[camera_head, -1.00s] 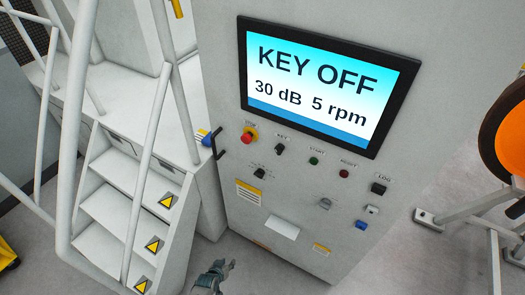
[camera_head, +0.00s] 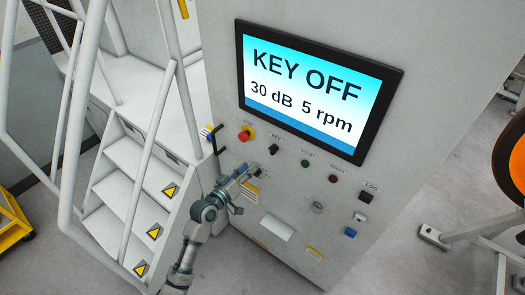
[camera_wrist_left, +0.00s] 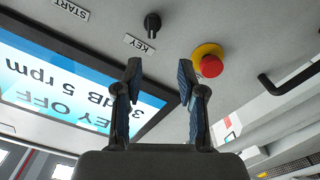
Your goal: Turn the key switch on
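The key switch (camera_head: 274,150) is a small black knob under the KEY label on the grey cabinet's front. The screen (camera_head: 315,90) above it reads KEY OFF, 30 dB, 5 rpm. My left gripper (camera_head: 248,172) is in front of the panel, below and left of the key switch in the head view. In the left wrist view the key switch (camera_wrist_left: 152,22) shows beyond the fingertips, apart from them. There the left gripper (camera_wrist_left: 160,75) is open, with nothing between its two fingers. My right gripper is not in view.
The red emergency stop (camera_head: 244,135) on its yellow base sits left of the key switch. A black handle (camera_head: 217,139) juts out further left. START (camera_head: 305,163) and RESET (camera_head: 333,179) buttons are to the right. Steps with white railings (camera_head: 140,185) stand at the left.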

